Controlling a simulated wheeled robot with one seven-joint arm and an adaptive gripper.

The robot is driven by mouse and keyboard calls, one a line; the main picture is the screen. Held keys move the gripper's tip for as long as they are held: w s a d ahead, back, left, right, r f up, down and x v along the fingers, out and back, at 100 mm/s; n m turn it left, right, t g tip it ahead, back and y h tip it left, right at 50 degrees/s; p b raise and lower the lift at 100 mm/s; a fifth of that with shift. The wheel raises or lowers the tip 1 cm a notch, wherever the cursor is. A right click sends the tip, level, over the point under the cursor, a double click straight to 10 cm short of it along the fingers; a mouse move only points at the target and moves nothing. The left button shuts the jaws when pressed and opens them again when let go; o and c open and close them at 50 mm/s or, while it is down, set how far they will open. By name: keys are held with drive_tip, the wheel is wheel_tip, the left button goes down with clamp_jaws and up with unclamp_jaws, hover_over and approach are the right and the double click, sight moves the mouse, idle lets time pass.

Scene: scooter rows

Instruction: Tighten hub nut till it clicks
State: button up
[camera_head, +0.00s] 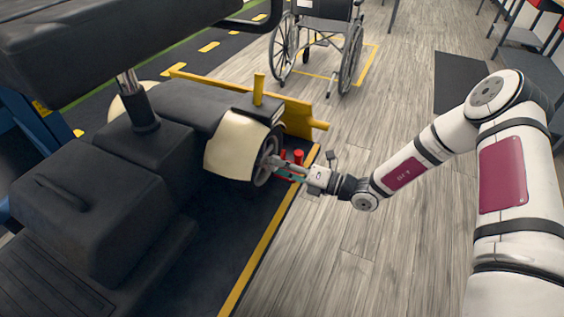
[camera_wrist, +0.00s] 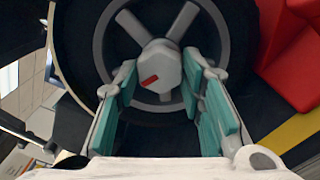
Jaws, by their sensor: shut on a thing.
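The hub nut (camera_wrist: 158,64) is a pale grey hexagonal nut with a red mark on its face, at the middle of a spoked wheel (camera_wrist: 106,35) in the wrist view. My gripper (camera_wrist: 160,75) faces it head-on, with its teal-padded fingers on either side, shut on the nut. In the head view my gripper (camera_head: 279,167) reaches from the right to the scooter's rear wheel (camera_head: 263,161), beneath a cream fender (camera_head: 232,146). The nut is too small to make out there. The red mark slants up to the right in the wrist view.
Red blocks (camera_head: 298,156) stand close beside my gripper; red also shows in the wrist view (camera_wrist: 290,65). A yellow rail (camera_head: 290,114) is behind the wheel. A wheelchair (camera_head: 318,40) stands farther back. The wooden floor on the right is open.

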drive_tip(key=m+p, duration=0.1)
drive_tip(key=m, duration=0.8)
drive_tip(key=shift+p, duration=0.35)
drive_tip(key=shift+m, duration=0.4)
drive_tip(key=o, duration=1.1)
drive_tip(key=shift+o, duration=0.2)
drive_tip(key=v, duration=1.2)
